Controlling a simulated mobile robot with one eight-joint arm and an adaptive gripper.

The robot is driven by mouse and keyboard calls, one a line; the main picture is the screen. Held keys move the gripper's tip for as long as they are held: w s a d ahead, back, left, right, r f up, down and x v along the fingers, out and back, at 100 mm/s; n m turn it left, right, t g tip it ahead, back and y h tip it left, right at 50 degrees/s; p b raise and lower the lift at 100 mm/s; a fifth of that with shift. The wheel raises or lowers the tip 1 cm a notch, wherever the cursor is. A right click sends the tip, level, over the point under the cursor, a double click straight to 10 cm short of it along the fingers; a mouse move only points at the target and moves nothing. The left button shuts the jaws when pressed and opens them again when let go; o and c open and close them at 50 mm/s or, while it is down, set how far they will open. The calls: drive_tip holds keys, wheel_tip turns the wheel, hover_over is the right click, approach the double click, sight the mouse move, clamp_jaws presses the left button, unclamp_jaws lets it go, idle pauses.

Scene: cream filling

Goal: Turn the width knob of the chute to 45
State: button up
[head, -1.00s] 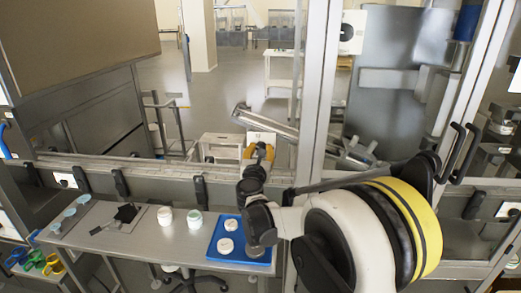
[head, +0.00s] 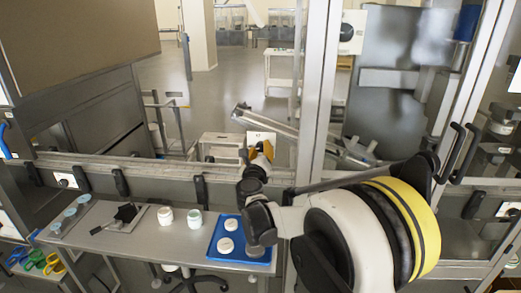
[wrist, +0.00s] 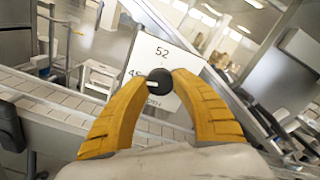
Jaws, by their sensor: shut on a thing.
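The width knob (wrist: 160,82) is a round black knob on a white plate (wrist: 158,52) in the wrist view. The plate reads 52 at the top and 45 at the left, with lettering below that is partly hidden. A small pale mark shows on the knob's lower left, towards the 45 side; its exact angle is hard to read. My gripper (wrist: 160,76) has yellow fingers, one on each side of the knob, shut on it. In the head view my gripper (head: 262,150) is in front of the white plate (head: 262,137), and the knob is hidden.
The metal chute (head: 283,127) slopes down to the right behind the frame. A vertical post (head: 318,90) stands right of my gripper. Below, a bench (head: 140,245) holds a blue tray (head: 213,255) with white round pieces, two jars and a dark tool.

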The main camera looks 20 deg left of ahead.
idle(0.4)
drive_tip(key=o, duration=1.2)
drive_tip(key=v, duration=1.2)
